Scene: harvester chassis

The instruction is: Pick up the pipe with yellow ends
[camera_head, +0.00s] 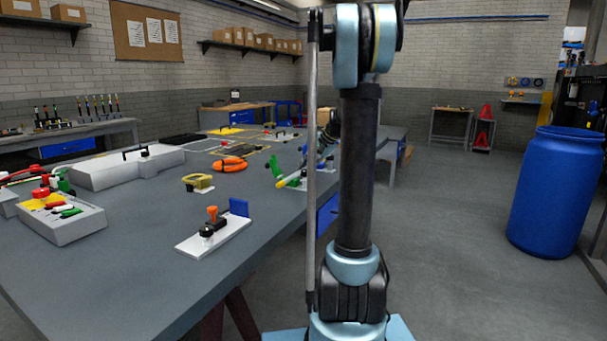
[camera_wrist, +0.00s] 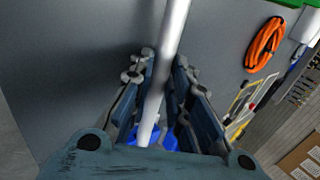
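The pipe (camera_head: 309,163) lies beside the table's right edge in the head view, with one yellow end (camera_head: 284,187) pointing toward the near left. Green parts stand close to it on a pale base. My arm hides its far portion. In the wrist view, a plain grey pipe length (camera_wrist: 168,50) runs between the two fingers of my gripper (camera_wrist: 160,68). The fingers are apart, with a visible gap on the left of the pipe, so I see no firm grip. No yellow end shows in the wrist view.
The grey table (camera_head: 130,265) holds an orange cable coil (camera_head: 230,164), a yellow ring-like part (camera_head: 198,182), a white-based fixture (camera_head: 214,238) and a grey control box (camera_head: 62,219). A blue barrel (camera_head: 553,190) stands right.

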